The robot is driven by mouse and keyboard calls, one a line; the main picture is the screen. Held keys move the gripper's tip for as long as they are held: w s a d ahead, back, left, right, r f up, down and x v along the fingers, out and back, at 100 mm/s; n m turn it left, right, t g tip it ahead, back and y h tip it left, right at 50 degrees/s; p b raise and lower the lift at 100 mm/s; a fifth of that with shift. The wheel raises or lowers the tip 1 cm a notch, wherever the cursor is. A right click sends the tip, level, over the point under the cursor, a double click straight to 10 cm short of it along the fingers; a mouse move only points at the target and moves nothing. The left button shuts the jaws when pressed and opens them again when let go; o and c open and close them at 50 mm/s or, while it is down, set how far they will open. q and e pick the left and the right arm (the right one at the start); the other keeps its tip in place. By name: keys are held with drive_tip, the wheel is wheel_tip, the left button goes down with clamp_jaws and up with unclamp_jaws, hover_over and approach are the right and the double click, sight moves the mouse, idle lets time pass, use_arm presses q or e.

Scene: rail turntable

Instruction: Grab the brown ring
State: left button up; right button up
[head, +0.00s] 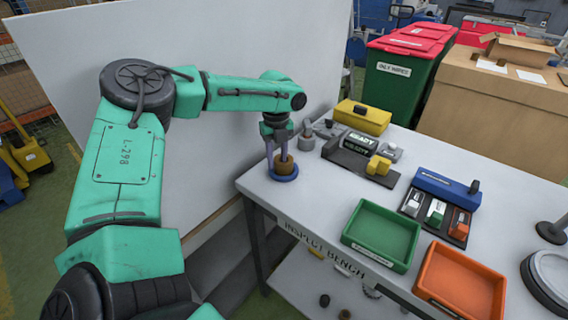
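The brown ring (285,164) is at the near left corner of the bench, above a wider blue ring (284,177). Both appear to be around one upright post, mostly hidden by my gripper. My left gripper (276,153) points down at this stack from above, its fingers reaching to about the height of the brown ring. One finger shows at the ring's left side; whether the fingers touch it or are closed on it is not clear. My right gripper is not in view.
The inspection bench (318,200) carries a grey post (307,136) close behind the stack, a display block with a yellow part (379,165), a yellow box (362,117), a green tray (381,235) and an orange tray (460,280). A white panel (200,45) stands behind my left arm.

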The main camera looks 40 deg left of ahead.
use_arm(q)
drive_tip(key=shift+f, duration=0.55)
clamp_jaws()
drive_tip(key=shift+w+r, duration=0.1)
idle(0.9)
